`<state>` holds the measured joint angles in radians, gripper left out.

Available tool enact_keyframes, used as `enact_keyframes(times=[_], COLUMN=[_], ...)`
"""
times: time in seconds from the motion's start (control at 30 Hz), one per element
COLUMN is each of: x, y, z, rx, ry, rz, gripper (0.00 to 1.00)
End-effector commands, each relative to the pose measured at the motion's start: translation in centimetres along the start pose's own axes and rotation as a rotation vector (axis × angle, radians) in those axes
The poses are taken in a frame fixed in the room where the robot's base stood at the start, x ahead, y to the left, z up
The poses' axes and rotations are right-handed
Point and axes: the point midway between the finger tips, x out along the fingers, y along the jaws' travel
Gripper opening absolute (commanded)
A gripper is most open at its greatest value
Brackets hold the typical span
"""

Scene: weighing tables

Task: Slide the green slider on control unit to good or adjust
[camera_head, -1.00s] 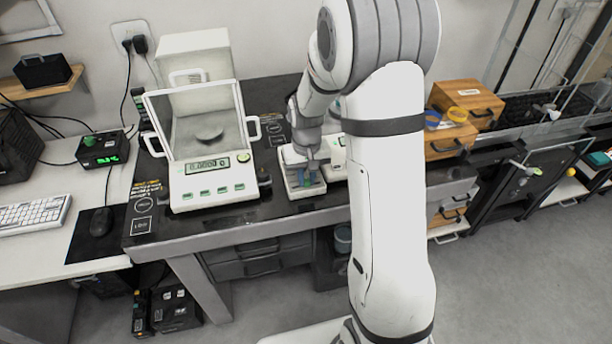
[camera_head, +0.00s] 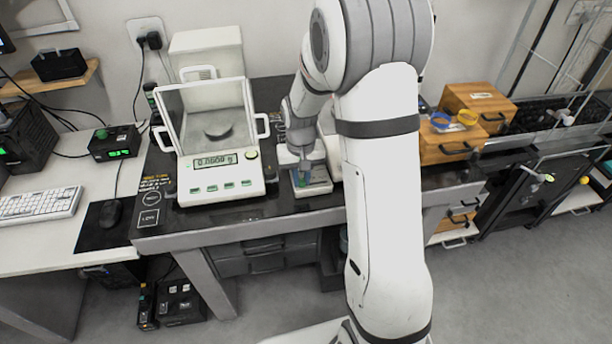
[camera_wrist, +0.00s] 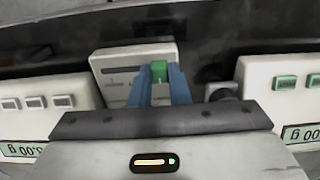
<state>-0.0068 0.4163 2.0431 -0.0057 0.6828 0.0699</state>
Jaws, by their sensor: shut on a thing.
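The control unit (camera_wrist: 122,60) is a flat white box with a dark slot. In the wrist view the green slider (camera_wrist: 159,70) stands near the slot's right end, and bare slot shows to its left. My gripper (camera_wrist: 158,80) has its two blue fingers shut on the slider, one on each side. In the head view the control unit (camera_head: 319,188) lies on the dark table, right of the large balance, with my gripper (camera_head: 304,177) down on it. My arm hides part of the table there. The unit's position labels are too small to read.
The large balance (camera_head: 222,187) with its glass shield stands close left of the unit. In the wrist view, white devices with displays flank the unit on the left (camera_wrist: 45,100) and right (camera_wrist: 285,85). Wooden boxes (camera_head: 447,145) stand right of my arm.

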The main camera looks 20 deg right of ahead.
Motion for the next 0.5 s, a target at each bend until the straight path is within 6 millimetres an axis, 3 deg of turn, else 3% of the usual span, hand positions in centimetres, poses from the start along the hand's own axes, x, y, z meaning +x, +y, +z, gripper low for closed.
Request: enact_keyframes(times=[0.17,0.2,0.5], x=[-0.1,-0.1,-0.09], y=[-0.25,-0.22,0.23], z=[-0.08,-0.09,-0.1], rx=[0.005,0.006,0.013], ry=[0.002,0.003,0.002], rz=[-0.007,-0.007,-0.005], gripper=[0.0,0.17,0.38])
